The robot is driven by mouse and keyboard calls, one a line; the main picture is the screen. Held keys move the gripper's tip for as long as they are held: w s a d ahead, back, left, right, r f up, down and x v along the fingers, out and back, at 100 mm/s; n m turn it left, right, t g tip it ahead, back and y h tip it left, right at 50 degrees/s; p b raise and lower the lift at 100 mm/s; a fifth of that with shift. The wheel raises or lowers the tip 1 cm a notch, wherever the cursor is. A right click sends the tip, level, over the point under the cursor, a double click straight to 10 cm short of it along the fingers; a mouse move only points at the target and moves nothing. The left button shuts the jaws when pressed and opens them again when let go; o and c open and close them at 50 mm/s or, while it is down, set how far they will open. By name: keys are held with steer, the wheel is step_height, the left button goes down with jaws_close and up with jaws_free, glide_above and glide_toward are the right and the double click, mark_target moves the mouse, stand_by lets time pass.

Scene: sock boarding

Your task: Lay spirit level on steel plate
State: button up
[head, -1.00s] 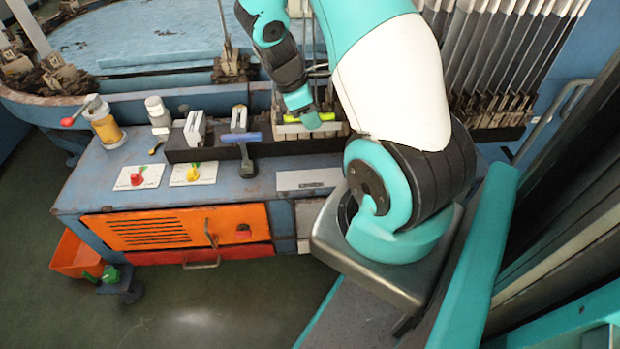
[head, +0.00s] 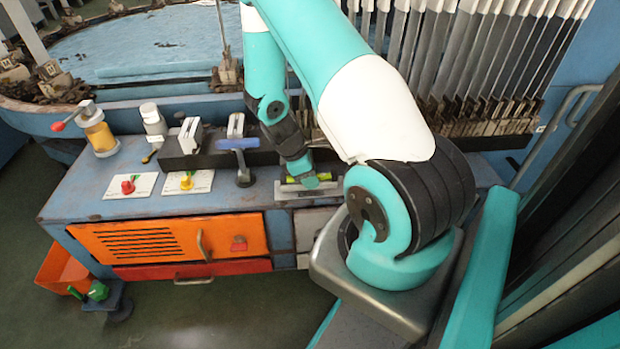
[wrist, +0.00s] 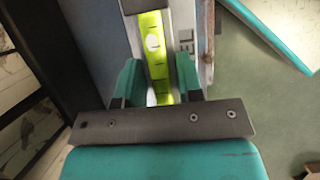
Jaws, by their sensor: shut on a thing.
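The spirit level is a yellow-green bar (head: 326,176) held low at the front edge of the bench in the head view. My gripper (head: 308,182) is shut on it and partly covers it. In the wrist view the level (wrist: 154,45) runs lengthwise between the two teal fingers of my gripper (wrist: 158,82). The steel plate (head: 284,193) is a flat grey strip at the bench's front edge, directly under the level. In the wrist view the plate (wrist: 184,14) shows beneath the level, with dark lettering beside it. I cannot tell whether the level touches the plate.
Two white cards with a red knob (head: 128,187) and a yellow knob (head: 187,182) lie farther left. An orange drawer front (head: 150,240) is below the bench top.

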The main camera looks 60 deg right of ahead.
steer(key=o, duration=1)
steer(key=w+a+r+t+y+p, duration=0.1)
steer(key=w+a+r+p, duration=0.15)
steer(key=a+r, duration=0.5)
steer(key=w+a+r+t+p, duration=0.1)
steer(key=w+a+r+p, duration=0.2)
steer(key=r, duration=0.7)
steer(key=s+a+r+m+t+y+b, duration=0.1)
steer(key=s+a+r+y+b, duration=0.1)
steer(key=a+r, duration=0.8)
steer(key=s+a+r+y, duration=0.1)
steer(key=s+a+r, duration=0.1)
steer(key=s+a, duration=0.2)
steer(key=s+a+r+y, duration=0.1)
steer(key=s+a+r, duration=0.2)
steer(key=s+a, duration=0.2)
steer(key=s+a+r+y, duration=0.2)
steer(key=s+a, duration=0.2)
steer(key=a, duration=0.1)
steer(key=shift+s+a+r, duration=0.2)
steer(key=shift+a+r, duration=0.05)
steer(key=shift+a, duration=0.1)
